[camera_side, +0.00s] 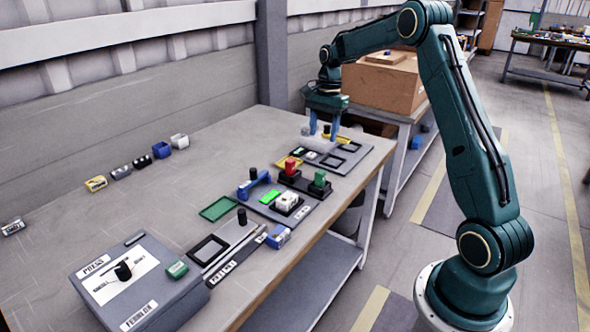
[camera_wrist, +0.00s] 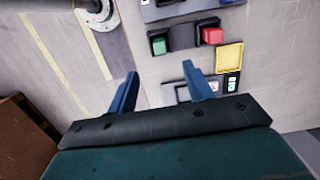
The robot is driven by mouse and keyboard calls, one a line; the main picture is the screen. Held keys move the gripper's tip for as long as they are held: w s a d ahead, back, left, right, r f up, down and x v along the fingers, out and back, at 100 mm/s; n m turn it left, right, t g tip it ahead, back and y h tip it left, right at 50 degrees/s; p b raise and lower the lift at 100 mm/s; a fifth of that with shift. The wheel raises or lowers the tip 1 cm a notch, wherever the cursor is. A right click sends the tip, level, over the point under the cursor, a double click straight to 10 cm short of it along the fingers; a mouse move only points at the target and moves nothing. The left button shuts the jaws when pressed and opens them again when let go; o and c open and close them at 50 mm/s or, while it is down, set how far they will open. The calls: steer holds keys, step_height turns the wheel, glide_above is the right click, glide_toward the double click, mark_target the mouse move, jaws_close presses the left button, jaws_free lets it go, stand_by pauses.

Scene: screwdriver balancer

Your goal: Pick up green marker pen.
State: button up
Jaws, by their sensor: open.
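I cannot make out a clear green marker pen. A green upright piece (camera_side: 319,179) stands in a black holder beside a red piece (camera_side: 291,165), near the middle of the bench. The wrist view also shows the green piece (camera_wrist: 159,46) and the red piece (camera_wrist: 212,36) beyond the fingertips. My gripper (camera_side: 324,133), with blue fingers, is open over the far grey panel, beyond the green piece. Its fingers spread apart in the wrist view (camera_wrist: 160,72) with nothing between them.
The grey press box (camera_side: 138,285) with a black knob stands at the near end. A blue handle (camera_side: 254,185), a white block (camera_side: 287,201) and a green frame (camera_side: 219,208) lie mid-bench. Several small blocks line the back, including a yellow one (camera_side: 96,183). The bench's left part is mostly clear.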

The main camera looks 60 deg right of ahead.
mark_target(321, 171)
steer(key=shift+d+f, duration=0.25)
steer(key=shift+f, duration=0.1)
steer(key=shift+a+f, duration=0.15)
steer(key=shift+f, duration=1.25)
steer(key=shift+a+f, duration=0.2)
steer(key=shift+f, duration=1.15)
steer(key=shift+a+f, duration=0.15)
steer(key=shift+f, duration=1.25)
steer(key=shift+a+f, duration=0.1)
steer(key=shift+f, duration=2.5)
steer(key=c, duration=1.1)
